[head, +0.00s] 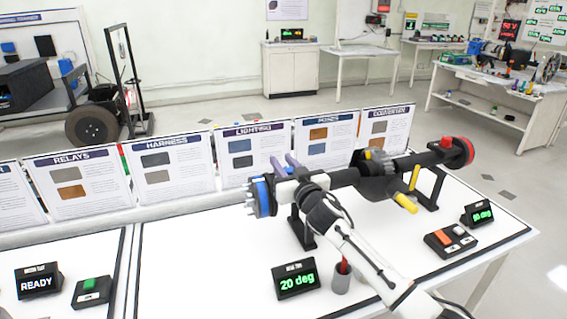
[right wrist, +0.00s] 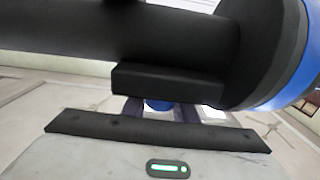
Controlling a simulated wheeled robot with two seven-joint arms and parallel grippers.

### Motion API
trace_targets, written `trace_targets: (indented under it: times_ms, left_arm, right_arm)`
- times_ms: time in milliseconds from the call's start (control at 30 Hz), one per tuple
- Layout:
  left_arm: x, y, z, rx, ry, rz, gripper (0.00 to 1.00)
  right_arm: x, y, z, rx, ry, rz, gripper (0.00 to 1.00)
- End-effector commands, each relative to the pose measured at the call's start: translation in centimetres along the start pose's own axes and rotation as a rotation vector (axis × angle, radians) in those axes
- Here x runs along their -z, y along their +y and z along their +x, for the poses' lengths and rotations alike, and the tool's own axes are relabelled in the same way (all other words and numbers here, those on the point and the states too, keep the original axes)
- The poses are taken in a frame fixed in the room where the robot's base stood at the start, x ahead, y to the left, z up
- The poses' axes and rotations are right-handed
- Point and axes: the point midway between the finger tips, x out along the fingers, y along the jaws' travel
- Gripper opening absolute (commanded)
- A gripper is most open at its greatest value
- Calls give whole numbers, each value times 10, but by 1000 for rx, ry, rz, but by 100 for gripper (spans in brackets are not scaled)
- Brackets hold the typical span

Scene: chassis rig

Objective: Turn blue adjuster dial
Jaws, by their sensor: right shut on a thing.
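The axle assembly (head: 340,178) lies across stands on the white table in the head view. My right gripper (head: 285,163) is at its left end, with two lilac fingers reaching up beside the axle tube. In the right wrist view, my right gripper (right wrist: 160,112) has its fingers on either side of a small round blue part, which looks like the blue adjuster dial (right wrist: 158,105). Most of this part is hidden behind a black block, and its turn angle cannot be read. My left gripper is not in view.
A blue-ringed hub (head: 262,196) is close to my right gripper; a red hub (head: 463,152) is at the far end. A display (head: 296,280) reads 20 deg, near a grey cup (head: 341,279). Yellow handles (head: 406,202) stick out mid-axle. Sign boards (head: 251,152) line the back edge.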

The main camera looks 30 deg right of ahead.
Motion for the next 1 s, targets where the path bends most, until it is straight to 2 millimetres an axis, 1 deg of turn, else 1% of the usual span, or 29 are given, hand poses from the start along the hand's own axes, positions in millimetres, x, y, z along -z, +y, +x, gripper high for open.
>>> trace_targets:
  times_ms: [267,467,733,1000]
  left_arm:
    - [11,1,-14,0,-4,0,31]
    - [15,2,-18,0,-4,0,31]
    - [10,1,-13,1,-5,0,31]
    - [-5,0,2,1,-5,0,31]
  right_arm:
    - [2,-2,0,138,-4,-7,3]
    - [2,-7,-1,312,-3,-12,3]
    - [0,-15,-4,559,0,-9,3]
    - [-2,-23,-8,759,1,-3,3]
